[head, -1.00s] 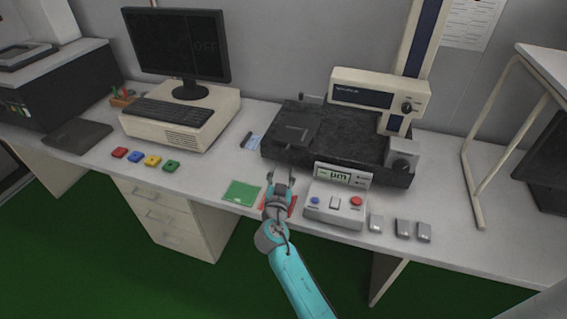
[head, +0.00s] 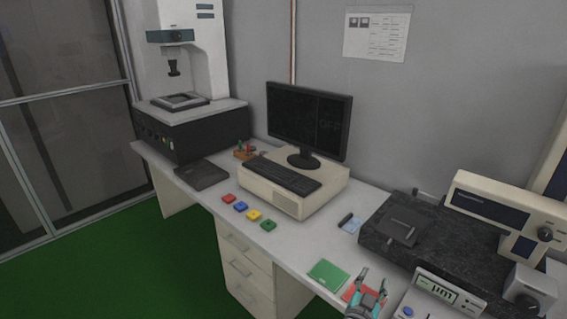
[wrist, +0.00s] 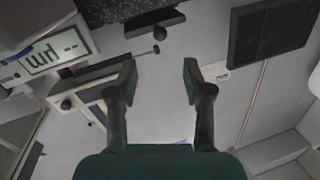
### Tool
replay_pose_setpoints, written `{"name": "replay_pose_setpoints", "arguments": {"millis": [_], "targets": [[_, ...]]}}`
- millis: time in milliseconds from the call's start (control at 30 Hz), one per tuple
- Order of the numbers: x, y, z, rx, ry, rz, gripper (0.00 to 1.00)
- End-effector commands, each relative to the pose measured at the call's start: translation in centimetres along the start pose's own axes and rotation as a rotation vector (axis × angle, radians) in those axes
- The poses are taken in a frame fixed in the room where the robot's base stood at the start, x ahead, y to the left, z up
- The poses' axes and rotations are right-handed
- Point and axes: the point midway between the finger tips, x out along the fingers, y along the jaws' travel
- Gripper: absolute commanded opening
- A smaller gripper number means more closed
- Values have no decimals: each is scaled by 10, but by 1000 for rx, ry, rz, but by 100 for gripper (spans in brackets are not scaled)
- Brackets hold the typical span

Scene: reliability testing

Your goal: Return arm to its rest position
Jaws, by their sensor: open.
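My gripper (head: 370,284) is at the bottom right of the head view, over the front part of the bench. Its two fingers are apart and nothing is between them. In the wrist view my gripper (wrist: 160,75) shows both fingers spread, with grey wall behind the gap. A red card (head: 352,294) lies on the bench, partly hidden by the gripper. A green card (head: 328,273) lies to its left. Most of my arm is out of the head view.
A control box with a display (head: 449,292) stands right of my gripper, beside a dark granite slab (head: 440,243). A computer monitor (head: 309,123), keyboard (head: 284,176) and several coloured blocks (head: 241,207) are farther left. Green floor (head: 165,262) is open in front.

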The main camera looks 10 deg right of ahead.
Motion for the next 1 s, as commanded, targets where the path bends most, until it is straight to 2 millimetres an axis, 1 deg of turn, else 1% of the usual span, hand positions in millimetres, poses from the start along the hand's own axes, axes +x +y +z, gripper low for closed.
{"name": "replay_pose_setpoints", "arguments": {"millis": [67, 167, 200, 333, 400, 533, 600, 733, 800, 867, 900, 1000], "targets": [[-10, 6, 12, -18, -25, -16, 50], [-33, 17, 33, -55, -77, -60, 50], [-45, 23, 44, -73, -102, -84, 50], [-89, 41, 73, -132, -182, -170, 50], [-114, 51, 85, -158, -219, -217, 50], [-161, 70, 101, -199, -278, -302, 50], [-186, 79, 106, -217, -304, -347, 50], [-233, 96, 109, -242, -341, -426, 50], [-257, 105, 107, -252, -357, -465, 50], [-278, 113, 103, -259, -366, -497, 50], [-291, 117, 99, -262, -371, -518, 50], [-323, 129, 88, -269, -379, -564, 50]]}}
